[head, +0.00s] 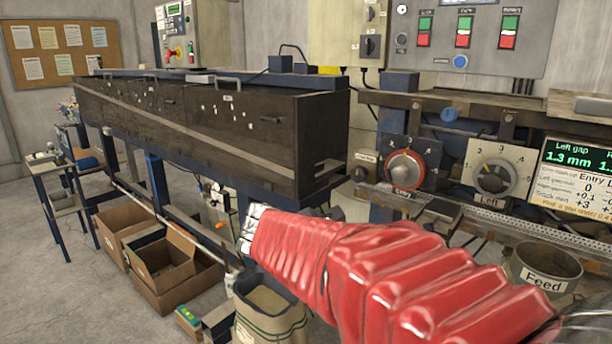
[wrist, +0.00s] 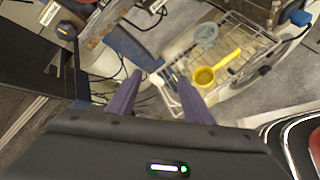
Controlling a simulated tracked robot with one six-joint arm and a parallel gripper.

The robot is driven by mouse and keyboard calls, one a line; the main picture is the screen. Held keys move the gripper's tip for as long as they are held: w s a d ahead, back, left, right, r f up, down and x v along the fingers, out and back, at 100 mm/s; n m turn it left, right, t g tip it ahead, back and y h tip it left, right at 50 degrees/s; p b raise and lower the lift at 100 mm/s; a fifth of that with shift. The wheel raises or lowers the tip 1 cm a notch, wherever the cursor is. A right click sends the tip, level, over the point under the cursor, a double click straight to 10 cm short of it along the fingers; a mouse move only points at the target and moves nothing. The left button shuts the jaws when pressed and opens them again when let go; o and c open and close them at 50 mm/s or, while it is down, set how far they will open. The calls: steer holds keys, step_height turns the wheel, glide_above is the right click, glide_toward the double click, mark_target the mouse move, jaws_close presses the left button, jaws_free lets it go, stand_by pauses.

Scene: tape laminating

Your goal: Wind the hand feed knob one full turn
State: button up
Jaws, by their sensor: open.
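A small dark knob (head: 360,174) sits under a small label at the right end of the long dark cabinet in the head view. A black knob (wrist: 66,30) beside a white label shows at the upper left of the wrist view. Neither label is readable, so I cannot confirm which is the hand feed knob. My gripper (wrist: 158,78) is open and empty, its two purple fingers apart, with the black knob off to their left. In the head view my red-sleeved arm reaches left, low in front of the machine; the fingers are not visible there.
A red Entry dial (head: 405,172) and a grey Left dial (head: 493,178) are on the right-hand machine. A Feed bucket (head: 543,270) and a sack (head: 268,310) stand low nearby. Cardboard boxes (head: 160,265) are on the floor. A yellow scoop (wrist: 205,76) lies beyond the fingers.

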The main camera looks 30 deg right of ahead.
steer(key=w+d+r+n+h, duration=0.4)
steer(key=w+d+n, duration=0.25)
steer(key=w, duration=0.25)
steer(key=n+t+h, duration=0.3)
steer(key=n, duration=0.3)
glide_toward(357, 176)
steer(key=v, duration=0.3)
steer(key=shift+r+m, duration=0.25)
steer(key=x, duration=1.3)
steer(key=shift+w+d+f, duration=0.15)
steer(key=shift+d+f, duration=0.1)
steer(key=shift+d, duration=0.05)
steer(key=c, duration=0.8)
steer(key=shift+a, duration=0.15)
